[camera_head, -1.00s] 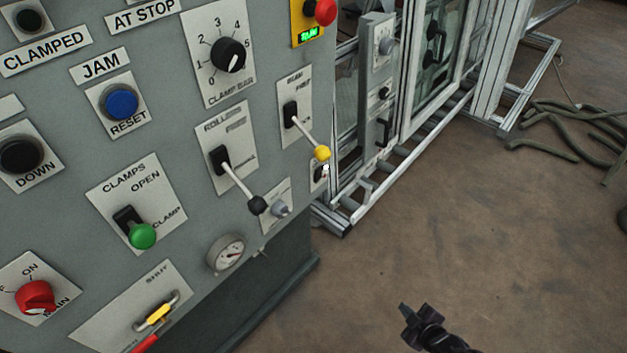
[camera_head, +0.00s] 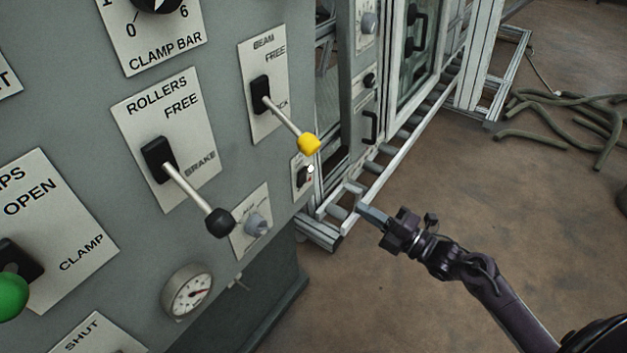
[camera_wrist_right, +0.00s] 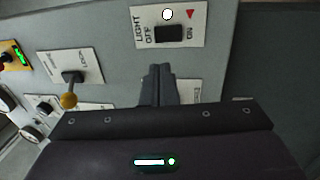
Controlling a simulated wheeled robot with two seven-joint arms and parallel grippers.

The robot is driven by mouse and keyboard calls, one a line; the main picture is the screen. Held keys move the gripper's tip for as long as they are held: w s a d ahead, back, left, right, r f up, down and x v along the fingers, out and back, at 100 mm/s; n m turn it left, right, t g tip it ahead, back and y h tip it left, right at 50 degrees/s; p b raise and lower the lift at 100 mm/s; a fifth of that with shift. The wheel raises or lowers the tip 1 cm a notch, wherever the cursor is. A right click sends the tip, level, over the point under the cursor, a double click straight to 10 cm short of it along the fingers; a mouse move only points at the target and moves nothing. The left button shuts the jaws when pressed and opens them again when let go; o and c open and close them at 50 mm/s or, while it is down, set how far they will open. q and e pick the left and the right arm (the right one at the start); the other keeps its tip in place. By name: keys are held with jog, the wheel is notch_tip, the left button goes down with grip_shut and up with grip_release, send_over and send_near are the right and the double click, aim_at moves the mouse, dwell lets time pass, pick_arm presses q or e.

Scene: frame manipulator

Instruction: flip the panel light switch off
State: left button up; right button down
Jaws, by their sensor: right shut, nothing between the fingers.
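The light switch (camera_wrist_right: 169,34) is a small black rocker on a white plate marked LIGHT, OFF and ON, at the top of the right wrist view. A white round lamp (camera_wrist_right: 168,14) glows beside it, and a red triangle is near ON. I cannot tell which side of the rocker is pressed in. In the head view the switch (camera_head: 302,178) is small, at the panel's right edge below the yellow-tipped lever. My right gripper (camera_head: 372,214) is shut and empty, to the right of the switch and apart from it. Its closed fingers (camera_wrist_right: 161,78) point toward the switch plate. My left gripper is out of view.
The yellow-tipped beam lever (camera_head: 307,144) sticks out just above the switch. The black-tipped rollers lever (camera_head: 219,221), a grey knob (camera_head: 257,223) and a gauge (camera_head: 187,291) are to the left. A roller conveyor frame (camera_head: 385,160) stands behind.

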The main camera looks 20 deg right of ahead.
aim_at(305, 173)
jog(key=x, duration=1.3)
jog(key=shift+w+a, duration=0.2)
jog(key=shift+w, duration=0.05)
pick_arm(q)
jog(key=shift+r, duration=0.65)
pick_arm(e)
jog(key=shift+w+a, duration=0.1)
jog(key=shift+w, duration=0.05)
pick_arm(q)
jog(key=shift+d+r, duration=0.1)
pick_arm(e)
jog(key=shift+r, duration=0.15)
jog(key=shift+w+a+r+p, duration=0.15)
jog(key=shift+r+p, duration=0.1)
jog(key=shift+p, duration=0.2)
jog(key=shift+f, duration=0.2)
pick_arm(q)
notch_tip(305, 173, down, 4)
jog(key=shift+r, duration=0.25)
